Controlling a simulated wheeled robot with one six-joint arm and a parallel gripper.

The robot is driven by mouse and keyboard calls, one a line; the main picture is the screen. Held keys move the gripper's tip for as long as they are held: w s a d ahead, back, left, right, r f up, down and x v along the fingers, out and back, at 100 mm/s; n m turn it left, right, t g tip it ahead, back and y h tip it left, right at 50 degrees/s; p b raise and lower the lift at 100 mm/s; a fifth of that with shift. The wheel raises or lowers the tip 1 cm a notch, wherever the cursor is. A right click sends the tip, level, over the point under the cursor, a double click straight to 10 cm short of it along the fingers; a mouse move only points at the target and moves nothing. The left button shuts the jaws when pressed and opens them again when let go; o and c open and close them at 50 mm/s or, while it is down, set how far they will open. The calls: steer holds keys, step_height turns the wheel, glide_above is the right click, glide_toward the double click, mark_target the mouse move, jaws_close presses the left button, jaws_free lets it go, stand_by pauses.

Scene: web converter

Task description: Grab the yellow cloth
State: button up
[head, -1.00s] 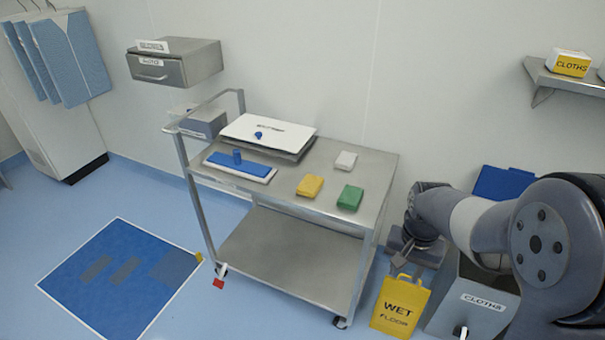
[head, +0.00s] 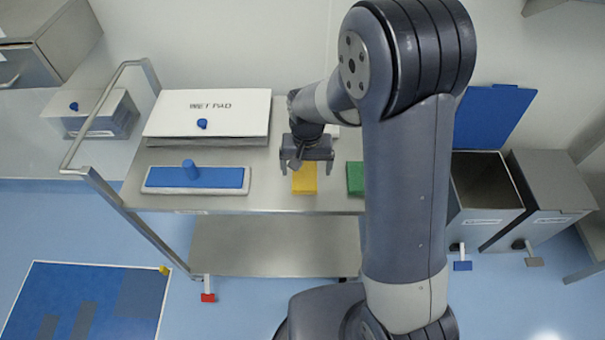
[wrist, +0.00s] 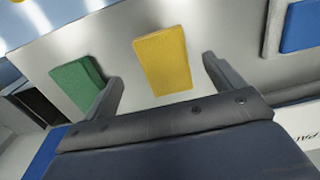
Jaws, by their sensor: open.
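The yellow cloth (head: 304,181) is a folded block lying flat on the top shelf of the steel cart, near its front edge. It also shows in the wrist view (wrist: 163,61), ahead of my gripper and roughly between the lines of its two fingers. My gripper (head: 306,170) is open and empty, over the back part of the yellow cloth in the head view. Its two fingers show apart in the wrist view (wrist: 160,82). The gap in height between the fingers and the cloth is hard to tell.
A green cloth (head: 354,178) lies right of the yellow one, partly behind my arm. A blue-topped pad (head: 222,178) and a white-lidded box (head: 235,113) stand left on the cart (head: 275,203). A pale block (head: 332,131) is behind my gripper. Steel bins (head: 548,190) stand right.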

mark_target(305, 180)
steer(key=shift+w+a+f+p, duration=0.1)
steer(key=shift+f+p, duration=0.15)
steer(key=shift+f, duration=1)
steer(key=shift+w+a+f+p, duration=0.1)
steer(key=shift+f+p, duration=0.1)
steer(key=shift+f, duration=1)
steer(key=shift+c, duration=0.4)
steer(key=shift+s, duration=0.1)
steer(key=c, duration=1)
